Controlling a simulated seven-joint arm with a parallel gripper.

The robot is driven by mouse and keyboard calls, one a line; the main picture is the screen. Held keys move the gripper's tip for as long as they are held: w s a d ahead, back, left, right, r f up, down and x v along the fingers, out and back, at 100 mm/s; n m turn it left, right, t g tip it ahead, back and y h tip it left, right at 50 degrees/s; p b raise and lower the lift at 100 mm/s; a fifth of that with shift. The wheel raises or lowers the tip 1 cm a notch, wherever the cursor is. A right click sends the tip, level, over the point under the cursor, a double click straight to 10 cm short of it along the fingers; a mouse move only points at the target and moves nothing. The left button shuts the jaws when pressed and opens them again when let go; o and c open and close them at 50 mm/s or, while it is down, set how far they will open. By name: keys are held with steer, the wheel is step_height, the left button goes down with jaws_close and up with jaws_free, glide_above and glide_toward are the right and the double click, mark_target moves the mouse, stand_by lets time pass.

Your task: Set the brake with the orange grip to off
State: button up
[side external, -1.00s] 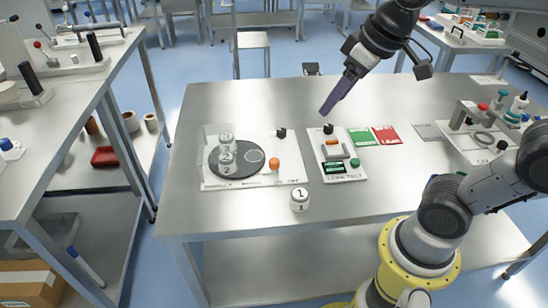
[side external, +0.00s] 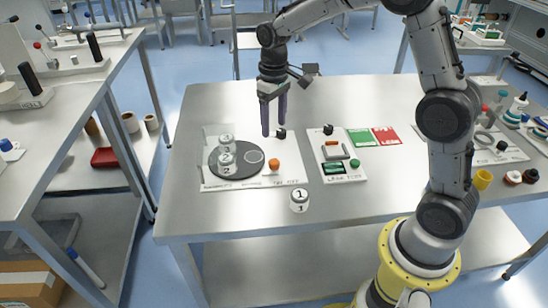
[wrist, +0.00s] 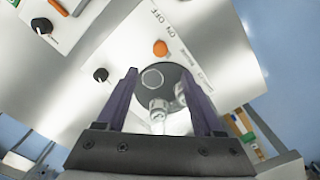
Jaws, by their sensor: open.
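The brake's orange grip (side external: 274,163) stands on the white panel (side external: 212,185), at the right edge of the dark round disc (side external: 215,167). The orange grip (wrist: 160,47) also shows in the wrist view, close to printed ON and OFF words. I cannot tell which word it is set to. My gripper (side external: 273,130) points down above the panel's back part, with its purple fingers apart and empty. A black knob (side external: 281,133) is close to the fingertips; I cannot tell whether they touch. In the wrist view, the grip lies beyond the open fingers (wrist: 158,74).
Several white numbered containers (side external: 227,158) stand on the disc, and another (side external: 300,200) stands at the table front. A second panel (side external: 352,174) with a black knob (side external: 328,129) is to the right, beside green (side external: 363,138) and red (side external: 386,136) cards. The table's front middle is mostly clear.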

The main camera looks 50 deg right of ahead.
mark_target(274, 161)
step_height(274, 161, down, 12)
steer(key=shift+f, duration=0.15)
stand_by(0.4)
jaws_close()
stand_by(1.3)
